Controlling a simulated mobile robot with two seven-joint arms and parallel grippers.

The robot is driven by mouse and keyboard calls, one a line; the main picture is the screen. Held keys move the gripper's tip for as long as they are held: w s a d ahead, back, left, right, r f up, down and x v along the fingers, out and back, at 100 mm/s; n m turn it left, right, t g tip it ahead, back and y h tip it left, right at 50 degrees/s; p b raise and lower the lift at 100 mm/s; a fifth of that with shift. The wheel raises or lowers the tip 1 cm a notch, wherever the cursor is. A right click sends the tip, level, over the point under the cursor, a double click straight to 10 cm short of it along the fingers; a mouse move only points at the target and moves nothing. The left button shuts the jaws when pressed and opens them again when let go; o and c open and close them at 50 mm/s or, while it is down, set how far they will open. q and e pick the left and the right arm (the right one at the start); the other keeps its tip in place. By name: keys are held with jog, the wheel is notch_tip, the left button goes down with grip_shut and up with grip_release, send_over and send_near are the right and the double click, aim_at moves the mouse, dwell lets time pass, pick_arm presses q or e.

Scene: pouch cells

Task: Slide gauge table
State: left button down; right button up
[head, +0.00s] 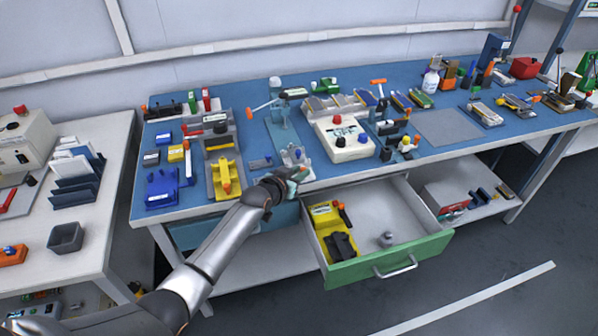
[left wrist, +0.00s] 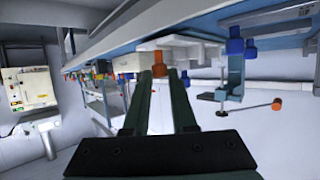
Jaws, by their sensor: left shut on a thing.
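My left gripper (head: 291,178) reaches over the front edge of the blue-topped bench. In the left wrist view its two dark fingers (left wrist: 160,78) are shut on a small orange knob (left wrist: 160,60). In the head view the gripper hides most of what it holds. Just behind it is a small grey-blue fixture (head: 292,158) with upright pins, which may be the gauge table; I cannot tell for sure. A blue stand with an orange-tipped lever (head: 282,132) stands behind that. It also shows in the left wrist view (left wrist: 235,85). My right gripper is out of view.
An open green-fronted drawer (head: 390,266) juts out below the bench, right of my arm. A white box with a red button (head: 345,140) stands right of the gripper. A yellow fixture (head: 224,178) stands left. A grey mat (head: 448,127) lies bare farther right.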

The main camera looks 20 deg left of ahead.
pick_arm(q)
jog(key=shift+s+d+f, duration=0.25)
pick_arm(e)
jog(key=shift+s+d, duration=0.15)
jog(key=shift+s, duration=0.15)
pick_arm(q)
jog(key=c, duration=1.2)
grip_release()
jog(key=o, duration=0.5)
jog(key=shift+s+r, duration=0.1)
jog(key=shift+r, duration=0.05)
jog(key=shift+r, duration=0.1)
jog(key=p+v, duration=0.2)
jog(key=v, duration=1)
jog(key=shift+s+a, duration=0.1)
jog(key=shift+s, duration=0.1)
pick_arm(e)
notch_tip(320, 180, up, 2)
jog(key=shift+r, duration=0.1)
